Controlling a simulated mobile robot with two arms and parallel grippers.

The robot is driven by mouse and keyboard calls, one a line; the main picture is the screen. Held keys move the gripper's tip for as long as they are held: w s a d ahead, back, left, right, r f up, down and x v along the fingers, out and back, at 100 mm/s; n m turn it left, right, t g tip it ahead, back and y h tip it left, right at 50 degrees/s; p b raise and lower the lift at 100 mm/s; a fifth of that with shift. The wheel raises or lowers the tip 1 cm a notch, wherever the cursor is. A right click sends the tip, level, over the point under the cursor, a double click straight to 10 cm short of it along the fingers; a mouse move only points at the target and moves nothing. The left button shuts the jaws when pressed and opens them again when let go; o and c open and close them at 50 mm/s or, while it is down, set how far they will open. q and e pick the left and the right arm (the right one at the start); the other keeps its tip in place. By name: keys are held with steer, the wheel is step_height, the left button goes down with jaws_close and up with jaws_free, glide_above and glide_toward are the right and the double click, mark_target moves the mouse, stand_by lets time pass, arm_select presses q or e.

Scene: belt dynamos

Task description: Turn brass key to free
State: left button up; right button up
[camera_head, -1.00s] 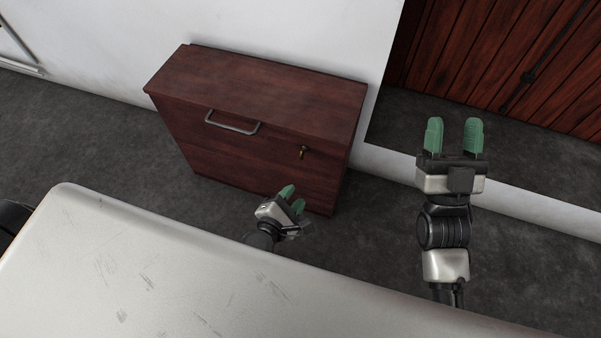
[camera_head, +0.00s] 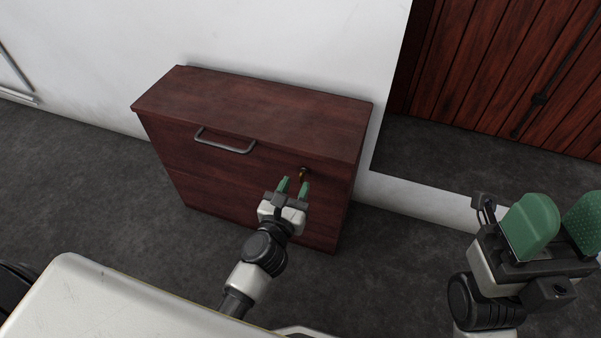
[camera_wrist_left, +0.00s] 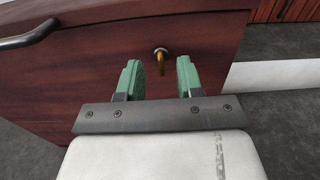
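The brass key (camera_head: 303,173) sits in a lock on the front of a dark red wooden cabinet (camera_head: 240,105), near its upper right. In the left wrist view the key (camera_wrist_left: 161,62) shows between and beyond the two green fingertips, its bow hanging below the dark lock. My left gripper (camera_head: 293,187) is open and empty, just below and in front of the key, apart from it. It also shows in the left wrist view (camera_wrist_left: 160,79). My right gripper (camera_head: 555,225) is open and empty at the right, away from the cabinet.
A grey bar handle (camera_head: 225,146) is on the cabinet front, left of the key. A white wall stands behind the cabinet. A wooden plank door (camera_head: 500,70) is at the upper right. Dark floor (camera_head: 80,180) around the cabinet is clear.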

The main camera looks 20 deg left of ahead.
mark_target(300, 177)
arm_select(q)
steer(key=shift+w+d, duration=0.1)
steer(key=shift+w, duration=1.95)
jaws_close()
